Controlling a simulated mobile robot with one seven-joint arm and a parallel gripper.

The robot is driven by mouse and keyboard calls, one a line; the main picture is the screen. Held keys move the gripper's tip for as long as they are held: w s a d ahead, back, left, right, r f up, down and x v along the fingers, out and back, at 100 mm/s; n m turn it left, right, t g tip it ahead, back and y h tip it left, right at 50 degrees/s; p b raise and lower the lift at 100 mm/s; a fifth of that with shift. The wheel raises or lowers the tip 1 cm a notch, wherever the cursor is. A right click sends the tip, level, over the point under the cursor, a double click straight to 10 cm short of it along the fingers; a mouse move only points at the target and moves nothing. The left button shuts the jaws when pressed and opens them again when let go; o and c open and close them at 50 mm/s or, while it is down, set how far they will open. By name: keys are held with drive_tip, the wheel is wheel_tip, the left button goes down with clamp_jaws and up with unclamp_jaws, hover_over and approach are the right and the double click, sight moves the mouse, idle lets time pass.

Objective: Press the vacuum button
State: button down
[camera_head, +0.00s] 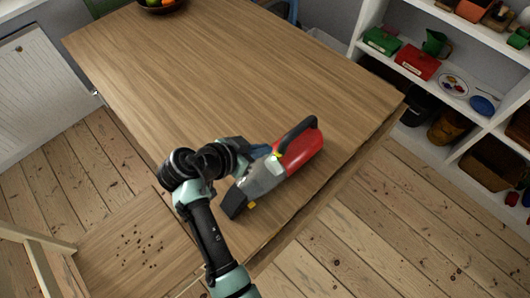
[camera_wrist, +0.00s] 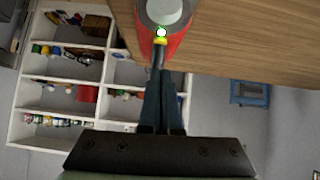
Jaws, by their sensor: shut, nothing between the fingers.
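A red and grey handheld vacuum (camera_head: 300,153) with a black handle lies on the wooden table (camera_head: 190,65), near its front right edge. A small yellow-green spot, which looks like the button (camera_head: 278,155), shows beside the handle. My gripper (camera_head: 267,150) is just left of it, above the grey body; I cannot tell whether it touches. In the wrist view the vacuum (camera_wrist: 172,48) is at the top, with a yellow and white button area (camera_wrist: 160,37). My shut, empty fingers (camera_wrist: 163,72) point toward it, close below the black handle.
A white shelf (camera_head: 460,100) with boxes and toys stands at the right. A bowl of fruit (camera_head: 160,4) sits at the table's far edge. A wooden chair (camera_head: 130,245) with brown crumbs on its seat is at the lower left. The table's middle is clear.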

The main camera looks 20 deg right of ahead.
drive_tip(key=v, duration=0.6)
drive_tip(key=shift+a+r+b, duration=0.15)
drive_tip(key=shift+r+b, duration=0.15)
drive_tip(key=shift+r, duration=0.1)
drive_tip(key=shift+w, duration=0.1)
drive_tip(key=w+a+r+n+t+y, duration=0.35)
drive_tip(key=w+r+t, duration=0.45)
drive_tip(key=r, duration=0.4)
wheel_tip(320, 180, up, 19)
drive_tip(key=w+a+n+t+y, duration=0.2)
drive_tip(key=n+t, duration=0.2)
drive_tip(key=t, duration=0.2)
drive_tip(key=s+a+r+n+t+y, duration=0.1)
drive_tip(key=s+r+t, duration=0.4)
drive_tip(key=r, duration=0.7)
drive_tip(key=s+a+r+n+t+y, duration=0.2)
drive_tip(key=s+r+n+t, duration=0.3)
drive_tip(key=s+r, duration=0.4)
wheel_tip(320, 180, up, 3)
drive_tip(key=shift+s+a+y, duration=0.15)
drive_tip(key=shift+s+y, duration=0.25)
drive_tip(key=shift+y, duration=0.25)
